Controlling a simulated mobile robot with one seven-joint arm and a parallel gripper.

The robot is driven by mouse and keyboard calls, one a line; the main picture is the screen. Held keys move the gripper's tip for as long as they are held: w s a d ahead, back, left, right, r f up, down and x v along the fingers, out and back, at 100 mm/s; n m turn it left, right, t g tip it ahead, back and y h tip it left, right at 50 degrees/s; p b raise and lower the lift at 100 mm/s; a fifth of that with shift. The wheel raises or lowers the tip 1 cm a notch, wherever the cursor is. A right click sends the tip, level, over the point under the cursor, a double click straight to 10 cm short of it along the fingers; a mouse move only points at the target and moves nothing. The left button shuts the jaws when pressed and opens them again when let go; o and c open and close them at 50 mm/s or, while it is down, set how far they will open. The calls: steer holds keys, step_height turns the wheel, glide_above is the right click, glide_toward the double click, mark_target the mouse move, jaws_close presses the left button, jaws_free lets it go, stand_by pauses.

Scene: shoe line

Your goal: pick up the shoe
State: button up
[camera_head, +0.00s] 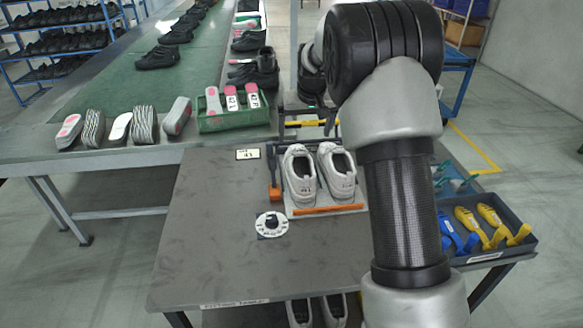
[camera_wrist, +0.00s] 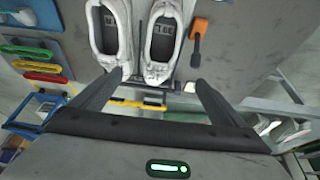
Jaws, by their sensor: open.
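A pair of light grey-white shoes stands side by side on a light board (camera_head: 325,212) with an orange front strip on the grey table. The left shoe (camera_head: 299,175) and the right shoe (camera_head: 337,172) are upright with their openings up. In the wrist view one shoe (camera_wrist: 109,33) is at the upper left and the other (camera_wrist: 161,42) at the upper middle, both cut by the top edge. In the head view my arm hides most of the gripper.
An orange-handled clamp (camera_head: 274,191) stands beside the left shoe. A round white dial (camera_head: 271,225) lies on the table (camera_head: 215,255). A dark tray (camera_head: 520,247) holds blue and yellow tools at right. A green crate (camera_head: 235,121) and several shoe parts sit on the conveyor behind. The table's left is clear.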

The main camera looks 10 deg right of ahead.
steer(key=b, duration=0.2)
glide_above(299, 168)
steer(key=s, duration=0.3)
steer(key=f, duration=1.6)
steer(key=shift+w+f, duration=0.25)
steer(key=shift+r, duration=0.1)
steer(key=c, duration=1.4)
